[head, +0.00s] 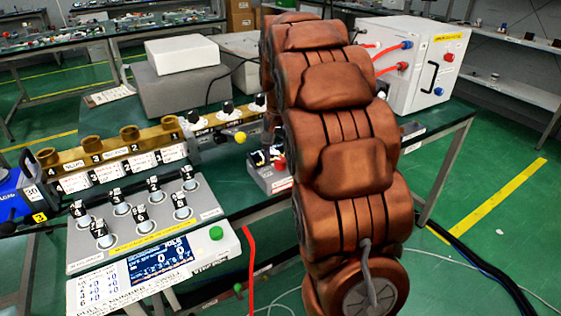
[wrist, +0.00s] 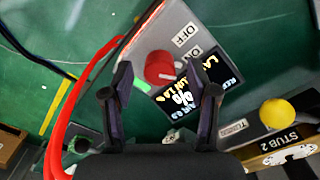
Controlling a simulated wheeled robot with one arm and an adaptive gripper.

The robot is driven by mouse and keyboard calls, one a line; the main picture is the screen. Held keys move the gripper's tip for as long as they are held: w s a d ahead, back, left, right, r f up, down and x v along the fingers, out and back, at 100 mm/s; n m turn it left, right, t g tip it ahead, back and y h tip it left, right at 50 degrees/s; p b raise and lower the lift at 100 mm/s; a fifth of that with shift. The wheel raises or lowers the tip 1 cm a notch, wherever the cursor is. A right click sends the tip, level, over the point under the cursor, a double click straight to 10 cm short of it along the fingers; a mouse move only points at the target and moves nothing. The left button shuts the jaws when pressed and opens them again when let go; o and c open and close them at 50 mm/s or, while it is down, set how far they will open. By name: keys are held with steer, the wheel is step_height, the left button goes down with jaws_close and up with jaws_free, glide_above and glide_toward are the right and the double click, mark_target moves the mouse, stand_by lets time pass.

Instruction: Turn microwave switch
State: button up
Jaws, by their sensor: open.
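The microwave switch looks like a round red knob (wrist: 159,67) on a grey box (wrist: 163,30) with ON and OFF labels and a dark display (wrist: 215,73). In the head view the red knob (head: 279,163) shows on a small box (head: 268,180) just left of my arm. My gripper (wrist: 165,77) is open in the wrist view, with one finger on each side of the knob in the picture. I cannot tell whether the fingers reach down to it or touch it.
A yellow ball-ended knob (wrist: 277,113) beside the STUB 2 label is close on the right in the wrist view. A red cable (wrist: 70,110) curves along the left. A control panel with black knobs (head: 140,215) and a white cabinet (head: 415,65) flank my arm.

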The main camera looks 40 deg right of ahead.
steer(key=shift+f, duration=0.9)
jaws_close()
